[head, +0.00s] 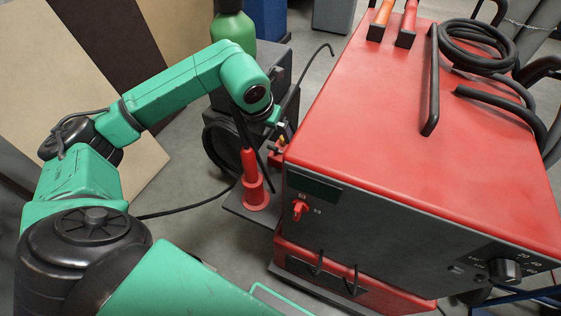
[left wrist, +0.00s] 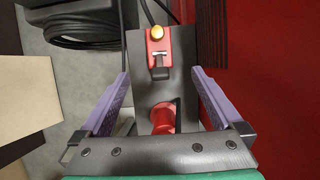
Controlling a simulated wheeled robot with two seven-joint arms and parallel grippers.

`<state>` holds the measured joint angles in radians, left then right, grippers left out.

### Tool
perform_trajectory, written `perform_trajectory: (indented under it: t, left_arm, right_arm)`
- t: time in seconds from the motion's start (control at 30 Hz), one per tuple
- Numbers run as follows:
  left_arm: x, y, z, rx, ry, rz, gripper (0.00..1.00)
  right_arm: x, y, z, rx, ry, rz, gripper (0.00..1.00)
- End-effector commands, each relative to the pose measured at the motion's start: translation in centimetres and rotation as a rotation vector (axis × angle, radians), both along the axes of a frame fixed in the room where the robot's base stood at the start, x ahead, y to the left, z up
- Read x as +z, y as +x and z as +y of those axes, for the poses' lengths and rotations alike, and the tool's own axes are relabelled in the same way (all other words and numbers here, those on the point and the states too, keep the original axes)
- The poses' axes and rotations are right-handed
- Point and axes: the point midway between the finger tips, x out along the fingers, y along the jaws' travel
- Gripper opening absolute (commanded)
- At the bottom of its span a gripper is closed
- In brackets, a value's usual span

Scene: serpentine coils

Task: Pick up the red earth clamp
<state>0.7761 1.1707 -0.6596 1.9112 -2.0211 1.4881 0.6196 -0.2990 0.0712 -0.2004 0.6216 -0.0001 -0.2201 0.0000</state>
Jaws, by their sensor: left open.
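A red upright piece (head: 251,180), with a narrow top and a wide round base, stands on a dark shelf (head: 238,206) beside the red machine. Behind it is a small red part with a yellow knob (head: 282,140). In the left wrist view, this knobbed part (left wrist: 158,48) lies just beyond the fingertips, and a red round piece (left wrist: 163,117) shows between the fingers. I cannot tell for certain which is the earth clamp. My left gripper (left wrist: 160,74) is open and empty above the shelf. In the head view its tips are partly hidden. My right gripper is out of view.
The red machine (head: 420,110) stands close on the right, with a black cable coil (head: 478,48) on top. A green cylinder (head: 233,28) and a dark coil (head: 222,150) are behind the arm. A board (head: 50,70) leans at left.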

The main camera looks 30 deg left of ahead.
Motion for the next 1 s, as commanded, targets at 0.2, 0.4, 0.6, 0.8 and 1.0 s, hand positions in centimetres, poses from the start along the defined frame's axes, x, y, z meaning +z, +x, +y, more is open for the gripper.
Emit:
perform_trajectory:
  t: [0.2, 0.4, 0.6, 0.8, 1.0]
  left_arm:
    - [-4.9, 2.1, 0.1, 0.001, -0.002, 0.005, 1.00]
    - [-7.6, 3.3, 0.2, 0.000, 0.000, 0.002, 1.00]
    - [-11.0, 5.0, 0.3, 0.001, -0.003, 0.003, 1.00]
    - [-11.9, 5.4, 0.4, -0.002, 0.001, 0.001, 1.00]
    - [-11.8, 5.4, 0.4, -0.001, 0.000, 0.001, 0.54]
  right_arm:
    - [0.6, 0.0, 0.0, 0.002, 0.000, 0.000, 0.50]
    - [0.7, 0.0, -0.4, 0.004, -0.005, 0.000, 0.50]
    - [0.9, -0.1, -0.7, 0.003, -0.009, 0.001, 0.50]
    - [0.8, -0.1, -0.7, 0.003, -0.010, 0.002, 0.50]
    - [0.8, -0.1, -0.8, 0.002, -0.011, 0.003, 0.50]
